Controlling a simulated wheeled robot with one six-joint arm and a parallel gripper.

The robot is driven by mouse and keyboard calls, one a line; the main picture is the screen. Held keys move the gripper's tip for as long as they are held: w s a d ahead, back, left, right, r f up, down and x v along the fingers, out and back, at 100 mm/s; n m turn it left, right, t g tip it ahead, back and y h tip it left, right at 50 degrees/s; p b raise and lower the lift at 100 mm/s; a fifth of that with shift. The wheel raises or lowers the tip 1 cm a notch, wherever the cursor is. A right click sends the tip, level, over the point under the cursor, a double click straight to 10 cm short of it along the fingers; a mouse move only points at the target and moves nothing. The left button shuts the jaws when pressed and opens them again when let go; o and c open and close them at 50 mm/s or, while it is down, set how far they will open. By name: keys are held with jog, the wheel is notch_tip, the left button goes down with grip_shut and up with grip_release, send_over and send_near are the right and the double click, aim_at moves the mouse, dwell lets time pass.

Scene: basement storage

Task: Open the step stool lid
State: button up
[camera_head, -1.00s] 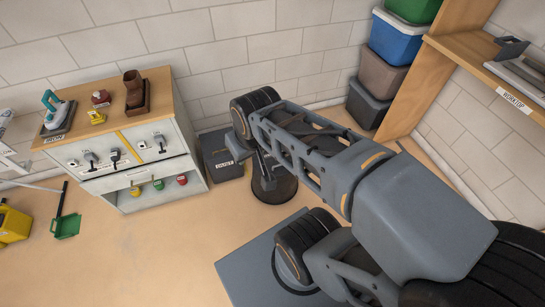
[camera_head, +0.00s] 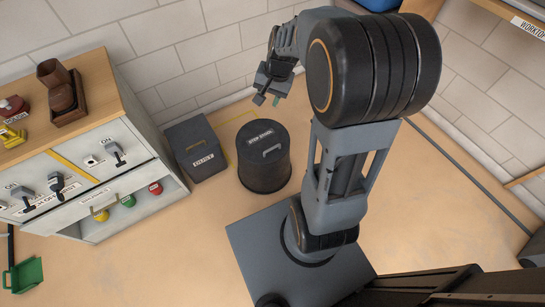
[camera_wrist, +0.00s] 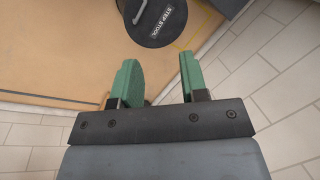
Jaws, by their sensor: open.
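The step stool (camera_head: 264,170) is a dark round drum on the floor against the back wall. Its flat lid (camera_head: 262,141) lies closed on top, with a label and a light grey bar handle. In the wrist view the lid (camera_wrist: 165,32) shows at the top edge, with part of the handle cut off by the frame. My gripper (camera_head: 268,97) hangs above and behind the stool, near the wall. In the wrist view my gripper (camera_wrist: 160,78) has its green fingers apart with nothing between them, and the stool lies beyond the fingertips.
A dark labelled bin (camera_head: 197,148) stands just left of the stool. A white cabinet (camera_head: 110,180) with a wooden top, switches and an open shelf stands further left. The wall (camera_head: 190,45) is close behind.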

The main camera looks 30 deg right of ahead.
jog(key=w+d+f+m+y+b, duration=0.1)
jog(key=w+d+f+m+b, duration=0.15)
jog(key=f, duration=0.45)
jog(key=w+d+f+m+b, duration=0.1)
jog(key=w+d+f+b, duration=0.15)
jog(key=f, duration=0.55)
jog(key=m+y+b, duration=0.2)
jog(key=m+b, duration=0.3)
jog(key=b, duration=0.2)
send_near(271, 149)
jog(key=b+x, duration=0.4)
jog(key=x, duration=0.2)
jog(key=shift+w+a+f, duration=0.1)
jog(key=shift+w+f, duration=0.1)
jog(key=shift+f, duration=0.05)
jog(key=shift+x, duration=0.9)
grip_shut()
